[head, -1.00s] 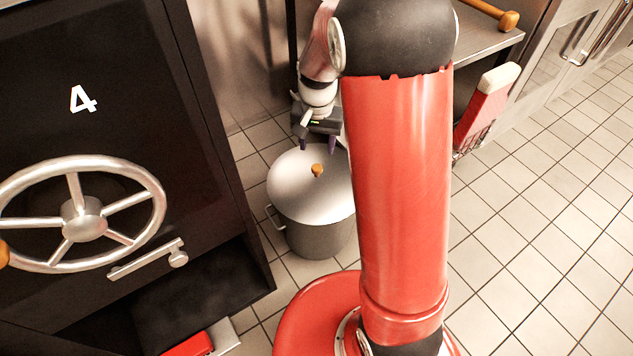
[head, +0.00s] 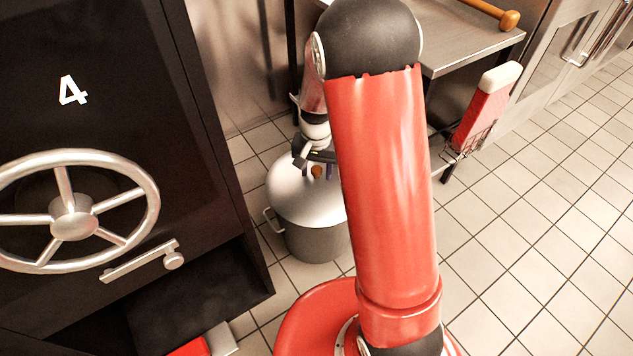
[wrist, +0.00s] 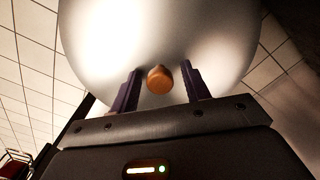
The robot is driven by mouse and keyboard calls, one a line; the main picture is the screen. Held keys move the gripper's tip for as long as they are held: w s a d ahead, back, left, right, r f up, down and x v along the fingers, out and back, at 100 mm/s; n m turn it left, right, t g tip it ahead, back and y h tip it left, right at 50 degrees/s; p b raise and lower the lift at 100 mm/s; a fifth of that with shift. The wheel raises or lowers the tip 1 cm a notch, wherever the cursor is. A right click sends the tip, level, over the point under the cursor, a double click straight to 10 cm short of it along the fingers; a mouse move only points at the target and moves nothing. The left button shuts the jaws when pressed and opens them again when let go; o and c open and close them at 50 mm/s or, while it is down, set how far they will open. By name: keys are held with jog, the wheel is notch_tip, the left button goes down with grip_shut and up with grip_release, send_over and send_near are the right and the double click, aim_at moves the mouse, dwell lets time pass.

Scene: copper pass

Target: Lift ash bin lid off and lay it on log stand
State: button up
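The ash bin (head: 312,243) is a round grey metal bin with side handles, standing on the tiled floor. Its pale domed lid (head: 288,190) sits on top, with a small orange-brown knob (head: 317,171) at the centre. In the wrist view the knob (wrist: 159,80) shows between the two dark fingers of my gripper (wrist: 160,84), with a gap on each side. My gripper is open and low over the lid. In the head view my gripper (head: 314,168) is partly hidden by my red arm. I cannot identify the log stand for certain.
A black cabinet with a silver wheel (head: 72,217) stands left of the bin. A steel table (head: 455,40) with a wooden-handled tool is behind right. A red and white box (head: 487,105) sits in a wire rack (head: 460,148) at the right. The tiled floor at right is clear.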

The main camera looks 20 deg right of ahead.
grip_shut()
jog(key=shift+r, duration=0.15)
